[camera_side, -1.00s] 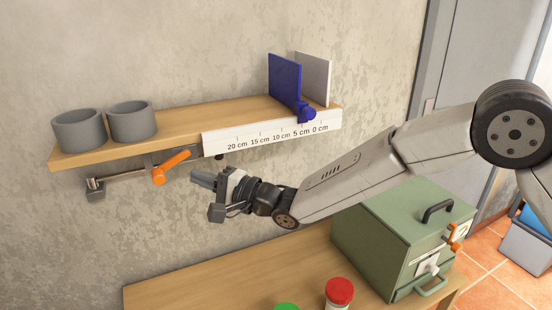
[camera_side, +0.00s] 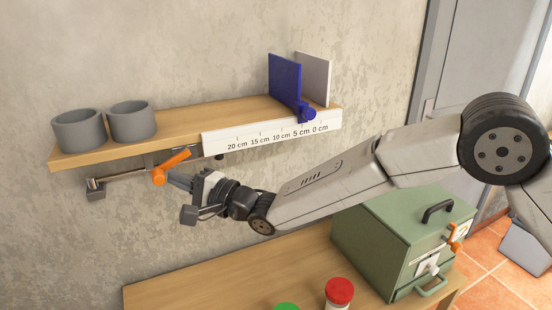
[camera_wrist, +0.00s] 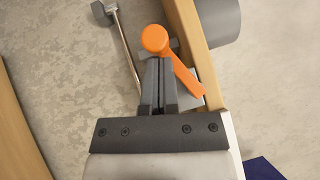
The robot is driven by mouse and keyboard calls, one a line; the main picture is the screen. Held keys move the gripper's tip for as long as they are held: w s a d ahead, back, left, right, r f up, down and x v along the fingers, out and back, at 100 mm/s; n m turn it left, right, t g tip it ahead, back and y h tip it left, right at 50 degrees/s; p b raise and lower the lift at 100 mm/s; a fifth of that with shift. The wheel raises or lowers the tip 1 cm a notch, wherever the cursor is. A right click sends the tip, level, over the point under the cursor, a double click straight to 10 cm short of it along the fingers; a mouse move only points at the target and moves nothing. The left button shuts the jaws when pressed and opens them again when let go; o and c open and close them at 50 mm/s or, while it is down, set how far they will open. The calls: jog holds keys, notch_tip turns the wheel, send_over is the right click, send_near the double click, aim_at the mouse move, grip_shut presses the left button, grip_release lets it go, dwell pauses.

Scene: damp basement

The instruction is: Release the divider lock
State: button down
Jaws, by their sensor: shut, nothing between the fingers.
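An orange lever (camera_side: 172,166) with a round knob end sits under the front edge of the wooden shelf, left of the scale. It also shows in the wrist view (camera_wrist: 182,72), just past my fingertips. My gripper (camera_side: 170,178) is shut and empty, its tips close beside the lever; I cannot tell whether they touch it. In the wrist view my gripper (camera_wrist: 158,62) points at the knob. A blue divider (camera_side: 285,83) stands upright on the shelf near the right end, with a blue knob (camera_side: 307,112) at its front. A white divider (camera_side: 316,76) stands behind it.
The wooden shelf (camera_side: 185,123) carries two grey cups (camera_side: 78,131) at its left. A white scale strip (camera_side: 270,131) runs along its front. A metal rod with a grey block (camera_side: 96,191) hangs below. A green box (camera_side: 385,240) and a red-lidded jar (camera_side: 339,291) stand on the lower bench.

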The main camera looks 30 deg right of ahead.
jog(key=shift+a+r+m+t+y, duration=0.3)
jog(key=shift+m, duration=0.1)
jog(key=shift+d, duration=0.1)
jog(key=shift+d+f, duration=0.25)
jog(key=shift+d, duration=0.25)
jog(key=w+d+v, duration=0.1)
jog(key=v, duration=1.1)
jog(key=shift+f, duration=0.45)
jog(key=shift+w, duration=0.1)
